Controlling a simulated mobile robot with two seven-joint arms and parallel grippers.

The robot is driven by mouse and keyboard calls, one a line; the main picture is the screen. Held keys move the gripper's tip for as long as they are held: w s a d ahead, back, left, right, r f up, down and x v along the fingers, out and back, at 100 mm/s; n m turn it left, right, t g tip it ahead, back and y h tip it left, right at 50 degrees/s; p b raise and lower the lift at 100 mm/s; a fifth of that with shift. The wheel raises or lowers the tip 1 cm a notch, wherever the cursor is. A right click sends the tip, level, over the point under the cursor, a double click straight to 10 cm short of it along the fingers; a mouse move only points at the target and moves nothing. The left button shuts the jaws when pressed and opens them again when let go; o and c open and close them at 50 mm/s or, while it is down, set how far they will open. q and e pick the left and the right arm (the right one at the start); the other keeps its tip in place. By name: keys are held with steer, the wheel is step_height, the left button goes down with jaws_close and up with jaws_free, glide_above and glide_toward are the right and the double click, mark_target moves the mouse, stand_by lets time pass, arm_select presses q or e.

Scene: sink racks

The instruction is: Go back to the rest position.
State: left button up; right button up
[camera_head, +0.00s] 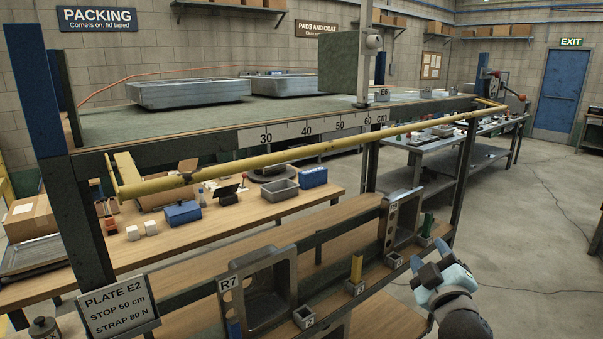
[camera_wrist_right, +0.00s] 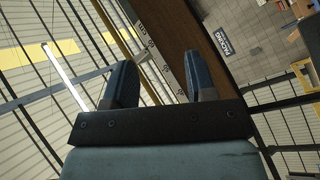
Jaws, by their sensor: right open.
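My right gripper (camera_head: 432,266) is at the lower right of the head view, in front of the rack and right of its lower plates. In the right wrist view the two blue fingers of this gripper (camera_wrist_right: 162,84) stand apart, with nothing held between them. The ruler edge and a yellow bar show beyond them in that tilted view. I see no part of my left gripper in either view.
A rack with a green top (camera_head: 290,110) and a long yellow bar (camera_head: 300,158) spans the scene. Below stand a grey plate marked R7 (camera_head: 232,287), a second grey plate (camera_head: 410,208) and a sign for plate E2 (camera_head: 118,305). Floor (camera_head: 545,230) at the right is open.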

steer(key=s+d+f+m+g+h, duration=0.15)
steer(key=s+f+m+g, duration=0.6)
steer(key=s+f, duration=1.05)
steer(key=s+f+g+y, duration=0.1)
steer(key=s+f+g, duration=0.3)
steer(key=s, duration=0.4)
steer(key=s+f+g+y, duration=0.1)
steer(key=s+f+g, duration=0.35)
steer(key=s, duration=0.45)
steer(key=w+a+f+t+y+p, duration=0.3)
steer(key=w+a+f+t+p, duration=0.2)
steer(key=a+f+t, duration=0.1)
steer(key=shift+w+a+f+n+t, duration=0.35)
steer(key=shift+f+n+t, duration=0.15)
steer(key=shift+f, duration=0.35)
